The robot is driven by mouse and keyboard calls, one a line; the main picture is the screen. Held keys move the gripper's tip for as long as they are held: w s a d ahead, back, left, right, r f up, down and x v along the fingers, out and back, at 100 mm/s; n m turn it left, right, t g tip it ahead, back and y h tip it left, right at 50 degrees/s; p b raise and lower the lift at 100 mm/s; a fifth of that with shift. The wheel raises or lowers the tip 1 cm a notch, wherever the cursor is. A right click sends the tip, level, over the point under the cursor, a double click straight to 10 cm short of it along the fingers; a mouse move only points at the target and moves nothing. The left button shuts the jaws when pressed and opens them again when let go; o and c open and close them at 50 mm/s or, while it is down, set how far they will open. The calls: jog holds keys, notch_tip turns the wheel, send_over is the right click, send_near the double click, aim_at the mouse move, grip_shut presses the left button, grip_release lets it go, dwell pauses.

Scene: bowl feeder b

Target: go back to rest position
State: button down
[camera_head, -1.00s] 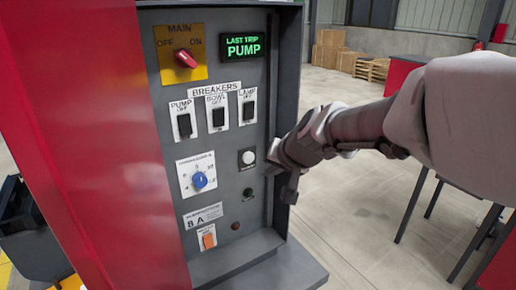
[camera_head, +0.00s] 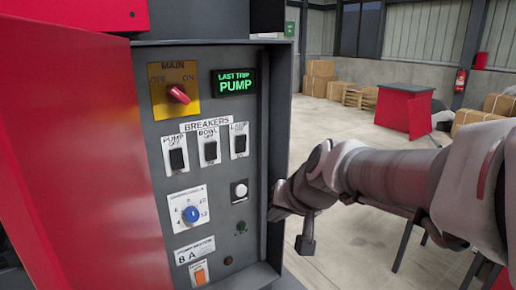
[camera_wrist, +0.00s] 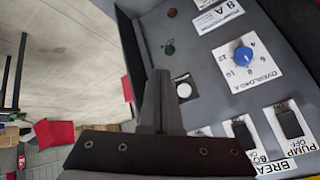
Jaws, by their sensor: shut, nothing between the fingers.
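My gripper (camera_wrist: 158,85) shows in the wrist view with its two fingers together and nothing between them. It is at the right side of the grey control panel (camera_head: 148,140), beside the round white button (camera_wrist: 184,89); I cannot tell whether it touches anything. In the head view my wrist is at the panel's right edge, and the fingertips are not clear. The white button (camera_head: 239,190) shows there too, left of my wrist.
A green-lit display (camera_head: 235,82) reads "LAST TRIP PUMP". The cabinet's red door (camera_head: 75,150) stands on the left. To the right is open concrete floor (camera_head: 325,135), with a red cabinet (camera_head: 405,112) and cardboard boxes (camera_head: 320,77) farther back.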

jog(key=s+d+g+h, duration=0.1)
jog(key=s+d, duration=0.4)
jog(key=s, duration=0.4)
jog(key=s+d+h+p, duration=0.1)
jog(key=s+d+h, duration=0.1)
jog(key=s+d, duration=0.3)
jog(key=s, duration=0.4)
jog(key=shift+s+d+f+n+g+h, duration=0.2)
jog(key=shift+d+f+n+g+h, duration=0.1)
jog(key=shift+d+f+n+g, duration=0.1)
jog(key=shift+a, duration=0.1)
